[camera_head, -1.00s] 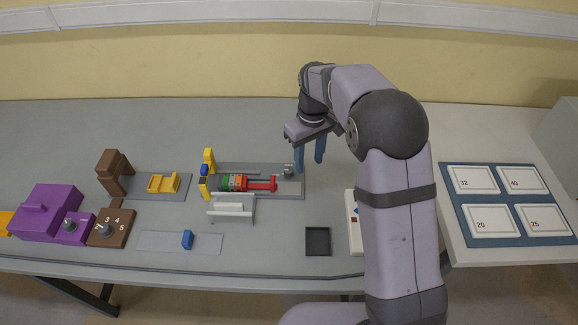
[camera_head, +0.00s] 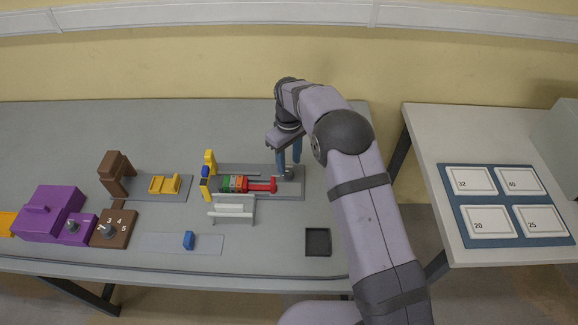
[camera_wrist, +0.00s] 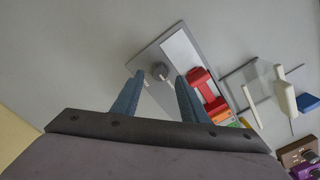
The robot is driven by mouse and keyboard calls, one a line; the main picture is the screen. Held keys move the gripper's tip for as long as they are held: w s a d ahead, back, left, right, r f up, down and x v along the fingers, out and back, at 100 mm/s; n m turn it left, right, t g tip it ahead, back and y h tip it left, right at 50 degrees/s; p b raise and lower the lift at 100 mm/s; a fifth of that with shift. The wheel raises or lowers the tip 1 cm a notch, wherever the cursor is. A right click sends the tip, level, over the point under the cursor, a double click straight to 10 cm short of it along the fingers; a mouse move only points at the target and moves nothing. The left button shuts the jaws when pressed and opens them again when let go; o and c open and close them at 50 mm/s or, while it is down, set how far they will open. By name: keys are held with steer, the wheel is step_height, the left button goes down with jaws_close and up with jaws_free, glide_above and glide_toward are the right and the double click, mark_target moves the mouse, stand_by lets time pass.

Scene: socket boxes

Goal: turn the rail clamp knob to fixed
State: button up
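The rail clamp knob (camera_head: 288,173) is a small grey round knob at the right end of a grey base plate (camera_head: 290,193). In the wrist view the knob (camera_wrist: 159,71) shows ahead of and between the two blue fingers. My gripper (camera_head: 289,163) is open, pointing down at the knob, with its fingertips close to it. The gripper also shows in the wrist view (camera_wrist: 157,82). Whether the fingers touch the knob cannot be told. The knob's marking cannot be read.
On the same plate lie a red clamp part (camera_head: 262,185) and green and orange blocks beside a yellow and blue post (camera_head: 209,165). A white rack (camera_head: 232,209) and a black square tray (camera_head: 317,241) stand in front. Purple and brown boxes with knobs are at the left.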

mark_target(289, 171)
steer(key=shift+f+p, duration=0.5)
steer(key=shift+f, duration=1.35)
jaws_close()
